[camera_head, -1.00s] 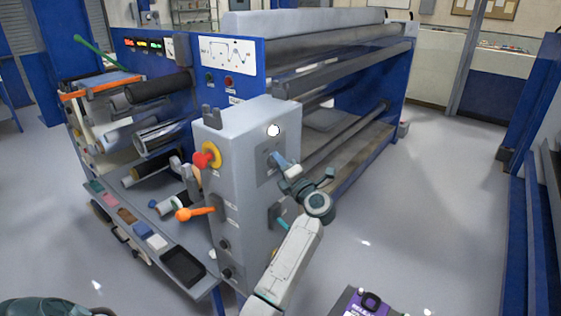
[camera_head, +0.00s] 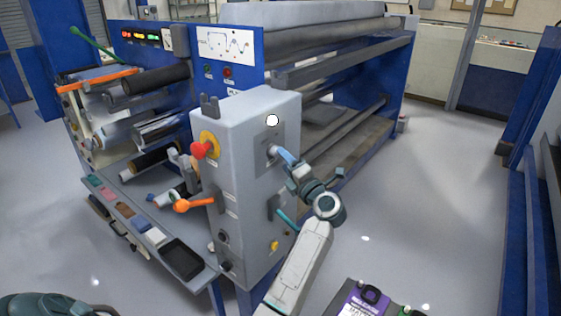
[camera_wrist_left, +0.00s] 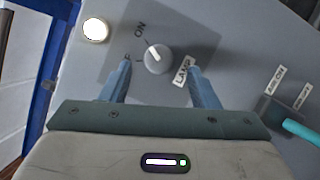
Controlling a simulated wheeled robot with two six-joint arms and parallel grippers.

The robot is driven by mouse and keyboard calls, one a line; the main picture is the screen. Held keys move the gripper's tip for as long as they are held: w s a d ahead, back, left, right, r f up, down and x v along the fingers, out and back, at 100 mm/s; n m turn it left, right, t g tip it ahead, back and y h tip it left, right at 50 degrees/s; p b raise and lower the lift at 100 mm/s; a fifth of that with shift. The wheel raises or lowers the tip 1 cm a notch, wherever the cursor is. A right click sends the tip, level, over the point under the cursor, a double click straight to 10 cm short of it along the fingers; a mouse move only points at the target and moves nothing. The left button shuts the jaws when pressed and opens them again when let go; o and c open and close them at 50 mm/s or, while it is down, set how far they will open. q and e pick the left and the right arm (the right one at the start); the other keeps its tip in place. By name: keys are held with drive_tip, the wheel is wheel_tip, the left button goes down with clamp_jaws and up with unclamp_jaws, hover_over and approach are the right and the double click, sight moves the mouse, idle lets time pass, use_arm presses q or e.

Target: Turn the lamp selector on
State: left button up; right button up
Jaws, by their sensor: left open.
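The lamp selector (camera_wrist_left: 158,58) is a round grey knob with a pale pointer line, on a grey panel in the left wrist view. The line points up and left; an ON label (camera_wrist_left: 140,29) stands above it and a LAMP label (camera_wrist_left: 183,71) beside it. My left gripper (camera_wrist_left: 160,77) is open, with one blue finger on each side of the knob. I cannot tell whether the fingers touch it. In the head view, my left gripper (camera_head: 275,152) is at the cabinet's right face, largely hiding the selector.
A round white lamp (camera_head: 272,120) is above the selector. A teal-handled switch (camera_wrist_left: 298,128) is right of my gripper.

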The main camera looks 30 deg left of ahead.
use_arm(q)
drive_tip(key=b+v, duration=0.2)
drive_tip(key=v, duration=0.4)
drive_tip(key=shift+d, duration=0.4)
drive_tip(key=shift+s, duration=0.15)
